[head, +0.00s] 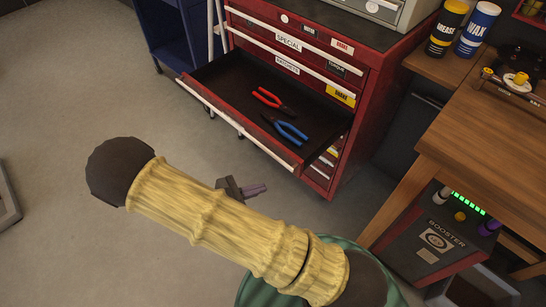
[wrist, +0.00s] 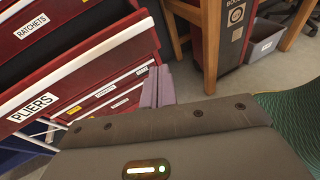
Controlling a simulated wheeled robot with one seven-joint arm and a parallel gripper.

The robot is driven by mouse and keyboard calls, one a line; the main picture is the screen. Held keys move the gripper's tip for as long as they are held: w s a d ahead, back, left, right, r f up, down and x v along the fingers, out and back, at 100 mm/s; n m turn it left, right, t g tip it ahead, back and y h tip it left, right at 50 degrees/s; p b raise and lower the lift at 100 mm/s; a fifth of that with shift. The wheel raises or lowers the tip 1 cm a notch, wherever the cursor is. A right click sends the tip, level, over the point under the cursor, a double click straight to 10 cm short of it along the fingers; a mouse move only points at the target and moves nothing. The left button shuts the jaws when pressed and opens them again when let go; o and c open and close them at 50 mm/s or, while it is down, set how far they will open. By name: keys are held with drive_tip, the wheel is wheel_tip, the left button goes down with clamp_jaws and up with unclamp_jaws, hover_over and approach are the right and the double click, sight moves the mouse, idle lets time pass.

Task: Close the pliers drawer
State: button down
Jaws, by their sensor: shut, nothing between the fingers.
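The pliers drawer (head: 205,79) of the red tool cabinet is pulled out. Red-handled pliers (head: 270,99) and blue-handled pliers (head: 288,129) lie on its dark floor. Its front, with a PLIERS label (wrist: 32,107) and a pale handle strip, fills the left of the wrist view. My gripper (head: 255,189) is shut and empty, just outside the drawer front near its right end in the head view. In the wrist view its fingers (wrist: 158,86) appear just right of the drawer front. I cannot tell whether they touch it.
Other drawers of the red cabinet (head: 380,75) look shut, including one labelled RATCHETS (wrist: 32,27). A wooden bench (head: 480,130) with a booster unit (head: 435,235) under it stands right. The grey floor (head: 80,90) on the left is mostly clear.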

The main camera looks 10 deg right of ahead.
sight(280, 155)
drive_tip(key=a+n+t, duration=0.1)
drive_tip(key=t, duration=0.1)
drive_tip(key=w+a+n+t, duration=0.1)
drive_tip(key=a+n+t, duration=0.2)
drive_tip(key=a, duration=0.1)
drive_tip(key=shift+w+f+n+t+h+p, duration=0.15)
drive_tip(key=shift+f+n+t+h+p, duration=0.15)
drive_tip(key=shift+t, duration=0.1)
drive_tip(key=shift+d, duration=0.1)
drive_tip(key=x, duration=1.3)
drive_tip(key=shift+d, duration=0.1)
drive_tip(key=shift+w+d, duration=0.25)
drive_tip(key=shift+w, duration=0.05)
